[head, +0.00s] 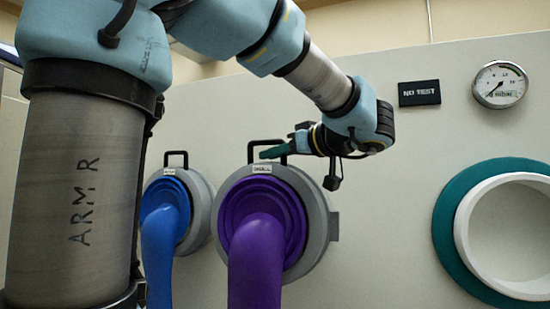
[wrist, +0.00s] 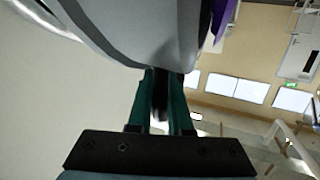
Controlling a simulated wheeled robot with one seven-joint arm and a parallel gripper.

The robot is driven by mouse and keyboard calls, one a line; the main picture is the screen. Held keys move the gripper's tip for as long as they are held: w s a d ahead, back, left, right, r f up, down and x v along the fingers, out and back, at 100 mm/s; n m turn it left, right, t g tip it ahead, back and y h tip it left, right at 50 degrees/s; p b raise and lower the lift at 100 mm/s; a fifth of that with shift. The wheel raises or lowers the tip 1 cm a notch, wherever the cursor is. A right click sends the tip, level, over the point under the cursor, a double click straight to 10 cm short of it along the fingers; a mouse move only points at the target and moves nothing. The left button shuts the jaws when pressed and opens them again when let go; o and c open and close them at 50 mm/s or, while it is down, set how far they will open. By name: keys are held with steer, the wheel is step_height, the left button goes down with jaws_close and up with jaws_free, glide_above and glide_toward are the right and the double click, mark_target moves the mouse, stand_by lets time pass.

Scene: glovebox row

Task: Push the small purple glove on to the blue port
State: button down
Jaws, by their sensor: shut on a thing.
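The purple glove (head: 255,250) hangs from a thick grey ring (head: 321,222) at the wall, left of centre. A black handle (head: 250,149) stands on top of that ring, above a small label. My gripper (head: 272,153) reaches in from the right, its teal fingers at the handle. In the wrist view my gripper (wrist: 160,95) is shut on the dark handle, with the grey ring (wrist: 135,30) just beyond. A smaller blue glove (head: 163,230) hangs from another grey ring to the left. I see no bare blue port; the ring hides whatever lies behind it.
A bare white port (head: 475,235) with a teal collar (head: 444,225) is on the wall at right. A dial gauge (head: 500,85) and a black sign (head: 419,93) are above. The wall between the purple glove's ring and the teal collar is clear.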

stand_by(0.4)
steer(key=s+a+r+b, duration=0.1)
steer(key=s+a+b, duration=0.2)
steer(key=s, duration=0.4)
steer(key=shift+a+b, duration=0.4)
steer(key=shift+b, duration=0.5)
stand_by(0.3)
